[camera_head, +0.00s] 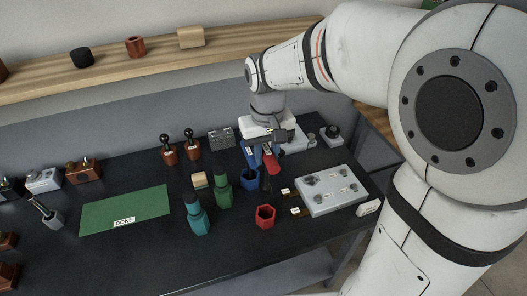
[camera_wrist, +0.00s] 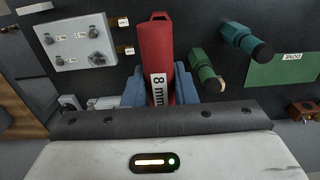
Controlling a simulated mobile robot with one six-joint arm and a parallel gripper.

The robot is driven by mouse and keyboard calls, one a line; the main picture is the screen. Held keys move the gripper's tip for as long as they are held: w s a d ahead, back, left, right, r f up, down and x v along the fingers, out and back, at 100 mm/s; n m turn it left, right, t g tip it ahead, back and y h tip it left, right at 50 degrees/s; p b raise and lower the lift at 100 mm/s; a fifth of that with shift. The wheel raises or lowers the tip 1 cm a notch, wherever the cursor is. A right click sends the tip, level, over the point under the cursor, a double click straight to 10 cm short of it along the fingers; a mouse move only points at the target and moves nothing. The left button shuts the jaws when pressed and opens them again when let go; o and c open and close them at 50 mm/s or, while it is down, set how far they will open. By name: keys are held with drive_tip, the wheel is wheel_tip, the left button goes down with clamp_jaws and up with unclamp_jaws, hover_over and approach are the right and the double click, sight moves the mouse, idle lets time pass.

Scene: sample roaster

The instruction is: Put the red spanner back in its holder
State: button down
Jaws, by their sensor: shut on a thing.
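The red spanner (camera_head: 271,161) is in my gripper (camera_head: 260,160), its red handle between the blue fingers and a dark end below. In the wrist view, the handle (camera_wrist: 157,60) bears an "8 mm" label and my gripper (camera_wrist: 160,90) is shut on it. The red holder (camera_head: 265,217) stands on the dark bench, open at the top and empty, nearer the head camera than the spanner. In the wrist view, a red rim (camera_wrist: 158,15) that looks like the holder's shows past the handle, which hides the rest.
A green holder (camera_head: 223,191) and a teal holder (camera_head: 196,216) stand left of the red one, both filled. A grey plate with fittings (camera_head: 335,190) lies to the right. A green mat marked DONE (camera_head: 125,208) lies further left. Small labelled blocks (camera_head: 299,211) sit beside the plate.

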drive_tip(key=b, duration=0.4)
hover_over(266, 187)
drive_tip(key=shift+w+f, duration=0.2)
drive_tip(key=shift+f, duration=1.3)
drive_tip(key=shift+w+f, duration=0.15)
drive_tip(key=shift+f, duration=1.35)
drive_tip(key=shift+f+b, duration=2.8)
drive_tip(key=shift+f, duration=0.7)
drive_tip(key=shift+f+b, duration=1.1)
drive_tip(key=shift+f, duration=0.35)
drive_tip(key=c, duration=1.1)
unclamp_jaws()
